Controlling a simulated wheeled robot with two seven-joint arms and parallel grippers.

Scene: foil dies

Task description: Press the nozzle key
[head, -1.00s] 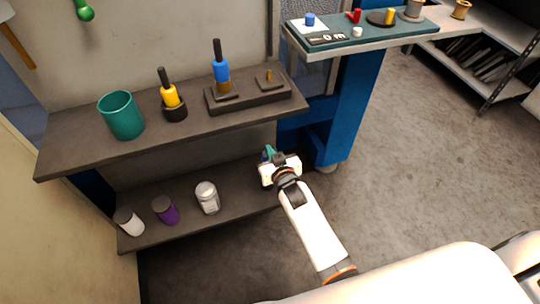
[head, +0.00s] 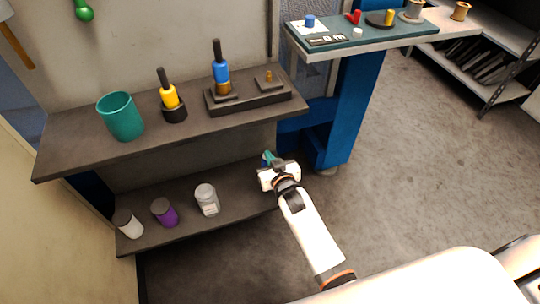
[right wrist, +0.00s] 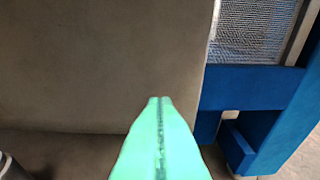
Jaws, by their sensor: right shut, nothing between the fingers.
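No part in view is plainly marked as a nozzle key. A small brass piece (head: 268,76) stands at the right end of a dark stand (head: 278,88) on the upper shelf, and a blue-handled tool (head: 221,71) stands upright at its left end. A dark strip with pale marks (head: 327,40) lies on the green-topped bench; whether it has keys is too small to tell. My right gripper (head: 267,158) is shut and empty, below the upper shelf at the right end of the lower shelf. Its green fingers meet in the right wrist view (right wrist: 160,103). My left gripper is out of view.
The upper shelf (head: 75,148) also holds a teal cup (head: 121,117) and a yellow-handled tool (head: 170,97). Several jars, one purple (head: 165,212), stand on the lower shelf. A blue bench frame (head: 350,105) rises right of my right gripper. The floor farther right is clear.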

